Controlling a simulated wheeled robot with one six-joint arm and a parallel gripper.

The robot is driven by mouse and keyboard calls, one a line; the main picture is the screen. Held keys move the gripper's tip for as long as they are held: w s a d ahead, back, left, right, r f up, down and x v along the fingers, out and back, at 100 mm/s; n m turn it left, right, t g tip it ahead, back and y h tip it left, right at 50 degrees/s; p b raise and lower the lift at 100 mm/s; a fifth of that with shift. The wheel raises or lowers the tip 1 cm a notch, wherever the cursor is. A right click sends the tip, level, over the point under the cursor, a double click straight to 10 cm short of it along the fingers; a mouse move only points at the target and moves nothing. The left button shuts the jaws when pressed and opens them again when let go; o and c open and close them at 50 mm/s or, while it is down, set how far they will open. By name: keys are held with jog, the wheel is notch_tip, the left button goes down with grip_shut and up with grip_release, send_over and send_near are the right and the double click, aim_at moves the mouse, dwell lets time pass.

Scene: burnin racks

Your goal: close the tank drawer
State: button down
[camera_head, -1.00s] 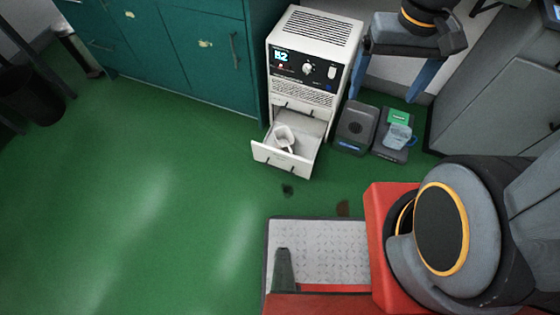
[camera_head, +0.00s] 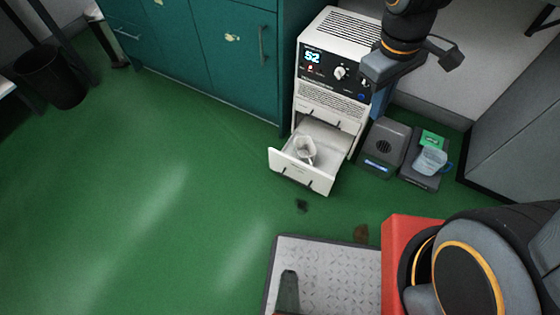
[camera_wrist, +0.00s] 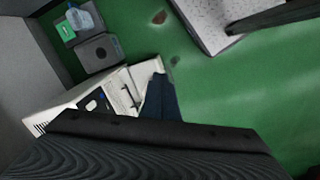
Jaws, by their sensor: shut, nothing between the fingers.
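The tank drawer (camera_head: 300,172) is pulled out at the bottom of a white unit (camera_head: 335,85) with a lit display and knobs. A white cup-like vessel (camera_head: 304,149) sits inside it. My gripper (camera_head: 379,106) is at the right side of the unit, above and to the right of the drawer, with no visible contact with the drawer front. Its dark blue fingers are together and empty. In the wrist view the fingers (camera_wrist: 160,98) cover part of the unit, and the pale drawer (camera_wrist: 146,72) shows just beyond them.
A dark grey box (camera_head: 383,146) and a blue jug (camera_head: 431,161) on a dark base stand right of the unit. Teal cabinets (camera_head: 200,50) stand to its left. A metal-topped platform (camera_head: 325,270) is in front. Green floor at left is clear.

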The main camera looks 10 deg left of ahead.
jog(key=w+a+f+n+t+b, duration=0.1)
jog(key=w+a+f+n+b, duration=0.2)
jog(key=a+f+n+b, duration=0.85)
jog(key=w+a+f+n+b, duration=0.35)
jog(key=a+f+b, duration=0.35)
jog(key=f, duration=0.9)
jog(key=w+a+f+n+t+b, duration=0.1)
jog(key=w+a+f+n+b, duration=0.1)
jog(key=a+f+n+b, duration=0.95)
jog(key=w+d+f+m+b, duration=0.1)
jog(key=w+d+f+b, duration=0.2)
jog(key=f, duration=0.3)
jog(key=w+d+f+m+b, duration=0.2)
jog(key=w+f+b, duration=0.1)
jog(key=f+b, duration=0.1)
jog(key=shift+d+f, duration=0.4)
jog(key=shift+f, duration=0.45)
jog(key=shift+w, duration=0.1)
